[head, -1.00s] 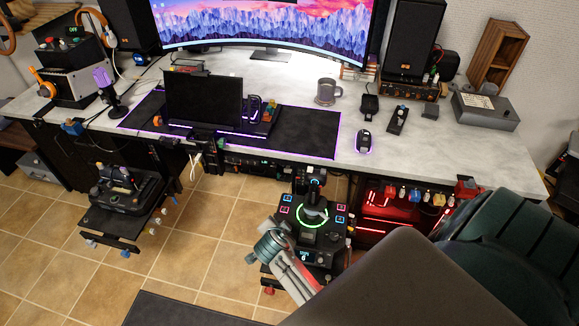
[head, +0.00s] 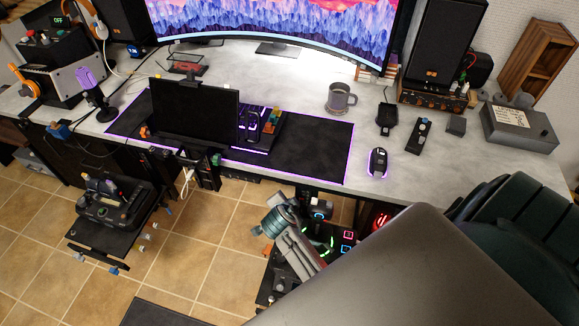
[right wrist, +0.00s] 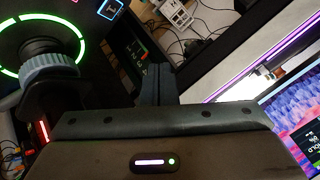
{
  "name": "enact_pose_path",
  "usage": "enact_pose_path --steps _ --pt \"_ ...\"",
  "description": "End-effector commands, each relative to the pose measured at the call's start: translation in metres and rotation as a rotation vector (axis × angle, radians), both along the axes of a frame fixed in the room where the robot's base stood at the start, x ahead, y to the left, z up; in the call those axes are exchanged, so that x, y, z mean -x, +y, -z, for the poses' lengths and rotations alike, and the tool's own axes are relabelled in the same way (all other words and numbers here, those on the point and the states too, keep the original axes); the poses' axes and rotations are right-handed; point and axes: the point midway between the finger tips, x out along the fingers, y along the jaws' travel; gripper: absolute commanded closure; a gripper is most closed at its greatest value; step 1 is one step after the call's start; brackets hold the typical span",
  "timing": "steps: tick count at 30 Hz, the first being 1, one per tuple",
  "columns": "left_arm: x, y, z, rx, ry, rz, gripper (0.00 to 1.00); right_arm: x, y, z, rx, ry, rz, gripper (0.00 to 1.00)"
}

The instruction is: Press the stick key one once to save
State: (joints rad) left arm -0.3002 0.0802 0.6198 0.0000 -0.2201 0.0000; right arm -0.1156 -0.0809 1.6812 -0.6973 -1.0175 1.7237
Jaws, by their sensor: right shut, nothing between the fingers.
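The stick base (head: 283,284) is a dark unit at the desk's front edge in the head view. Its stick (head: 318,210) stands upright, with part of a green lit ring and red-pink square keys (head: 347,236) showing at its right. My right arm covers much of the base, so the other keys are hidden there. In the right wrist view the green ring (right wrist: 82,45) circles the stick at left, and a blue-outlined key (right wrist: 111,8) shows at the top. My right gripper (right wrist: 155,68) is shut and empty, right of the ring and below that key. My left gripper is out of sight.
The desk (head: 290,80) holds a monitor (head: 270,20), a small dark screen (head: 195,110), a mug (head: 340,99) and a mouse (head: 377,162). Another control unit (head: 112,205) stands at the left. A dark green chair (head: 520,230) is at the right.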

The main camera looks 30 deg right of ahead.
Motion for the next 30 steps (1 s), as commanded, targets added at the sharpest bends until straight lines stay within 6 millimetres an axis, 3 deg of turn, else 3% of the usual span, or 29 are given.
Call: enact_pose_path --steps 8,22,30 --pt "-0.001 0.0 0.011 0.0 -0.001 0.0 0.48 0.0 0.0 0.014 0.0 0.001 0.001 1.0" --pt "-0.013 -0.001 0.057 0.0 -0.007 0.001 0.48 0.0 0.0 0.078 0.0 0.0 0.0 1.0" --pt "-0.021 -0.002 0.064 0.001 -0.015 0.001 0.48 0.0 0.0 0.089 0.001 0.0 0.001 1.0"
